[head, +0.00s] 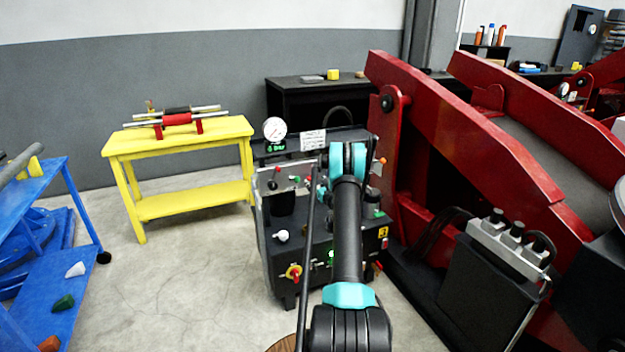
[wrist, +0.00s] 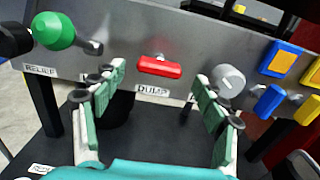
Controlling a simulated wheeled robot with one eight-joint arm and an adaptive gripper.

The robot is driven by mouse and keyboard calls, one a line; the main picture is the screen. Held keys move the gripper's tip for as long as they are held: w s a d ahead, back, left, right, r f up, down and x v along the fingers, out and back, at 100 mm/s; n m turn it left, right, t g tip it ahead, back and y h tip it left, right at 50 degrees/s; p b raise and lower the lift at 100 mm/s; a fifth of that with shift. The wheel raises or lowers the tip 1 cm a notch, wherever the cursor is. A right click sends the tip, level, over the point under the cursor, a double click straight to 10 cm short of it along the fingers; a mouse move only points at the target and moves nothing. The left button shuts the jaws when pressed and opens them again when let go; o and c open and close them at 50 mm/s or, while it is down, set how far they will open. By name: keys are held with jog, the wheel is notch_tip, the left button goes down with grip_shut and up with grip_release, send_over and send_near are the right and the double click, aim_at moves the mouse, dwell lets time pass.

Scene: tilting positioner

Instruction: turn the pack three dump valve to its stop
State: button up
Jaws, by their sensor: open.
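The dump valve's red handle (wrist: 160,66) lies crosswise on the grey panel, just above the label DUMP (wrist: 152,90) in the wrist view. My gripper (wrist: 160,84) is open and empty. Its two fingers stand left and right of the red handle, with clear gaps on both sides; I cannot tell how far it is in depth. In the head view my arm reaches over the black hydraulic pack (head: 347,248) and hides part of its panel. My gripper and the dump handle cannot be made out there.
On the panel, a green RELIEF knob (wrist: 55,30) sits left, a grey round knob (wrist: 228,80) is close by my right finger, and blue-yellow handles (wrist: 281,60) are farther right. A gauge (head: 274,129) tops the pack. A red steel frame (head: 470,120) stands right.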

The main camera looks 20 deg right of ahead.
aim_at(313, 178)
jog(key=shift+w+a, duration=0.1)
jog(key=shift+w, duration=2.3)
jog(key=c, duration=1.2)
